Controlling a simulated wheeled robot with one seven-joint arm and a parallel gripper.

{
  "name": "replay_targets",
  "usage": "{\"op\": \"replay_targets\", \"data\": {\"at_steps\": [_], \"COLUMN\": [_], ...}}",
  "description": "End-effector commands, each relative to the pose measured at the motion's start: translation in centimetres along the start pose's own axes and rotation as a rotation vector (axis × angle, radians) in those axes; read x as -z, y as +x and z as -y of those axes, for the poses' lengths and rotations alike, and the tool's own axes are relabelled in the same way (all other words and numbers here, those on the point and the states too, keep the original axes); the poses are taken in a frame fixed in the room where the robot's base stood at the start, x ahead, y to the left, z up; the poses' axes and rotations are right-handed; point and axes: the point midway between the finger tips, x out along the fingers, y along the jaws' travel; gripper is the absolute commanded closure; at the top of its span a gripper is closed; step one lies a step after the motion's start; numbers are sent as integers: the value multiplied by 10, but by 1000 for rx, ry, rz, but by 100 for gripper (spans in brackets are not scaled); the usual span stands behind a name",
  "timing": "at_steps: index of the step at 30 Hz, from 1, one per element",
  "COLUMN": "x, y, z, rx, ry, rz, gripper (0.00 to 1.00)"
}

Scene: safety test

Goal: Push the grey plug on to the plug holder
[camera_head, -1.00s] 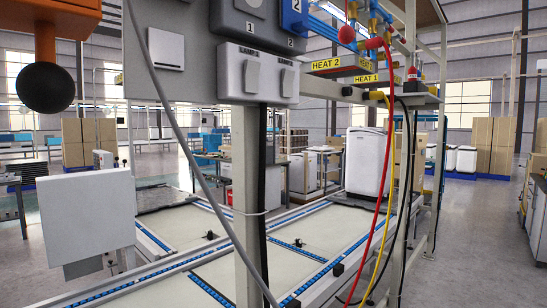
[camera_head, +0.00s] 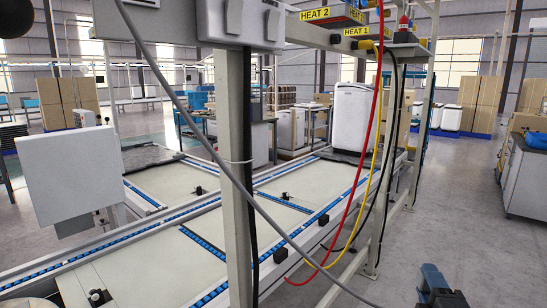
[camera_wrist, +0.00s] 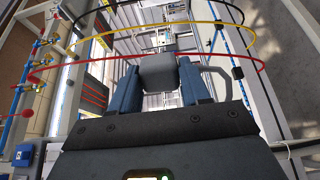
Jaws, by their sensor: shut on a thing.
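My gripper (camera_wrist: 161,88) is shut in the wrist view, with its blue fingers on both sides of a dark grey block, which looks like the grey plug (camera_wrist: 159,73). In the head view my gripper (camera_head: 437,287) shows only partly at the bottom right edge, and the plug cannot be made out there. A grey cable (camera_head: 228,174) hangs from the top and runs down to the bottom edge, left of my gripper. I cannot pick out the plug holder for certain in either view.
A pale upright post (camera_head: 236,180) stands before the conveyor frame. Red (camera_head: 357,212) and yellow (camera_head: 378,150) hoses hang beside it, under the HEAT 1 label (camera_head: 357,31). A white panel (camera_head: 69,177) is at left. Grey floor (camera_head: 450,215) is clear at right.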

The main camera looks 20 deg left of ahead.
Motion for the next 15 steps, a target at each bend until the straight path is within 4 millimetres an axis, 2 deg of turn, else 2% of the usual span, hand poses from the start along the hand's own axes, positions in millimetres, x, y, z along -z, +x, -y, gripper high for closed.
{"op": "replay_targets", "data": {"at_steps": [1,5,9,15], "x": [9,39,82,150], "y": [10,32,50,55], "z": [-18,-64,-123,-207], "rx": [-9,-11,-11,-11], "ry": [0,0,-1,-1], "rz": [-18,-76,-167,-319], "gripper": [100,100,100,100]}}
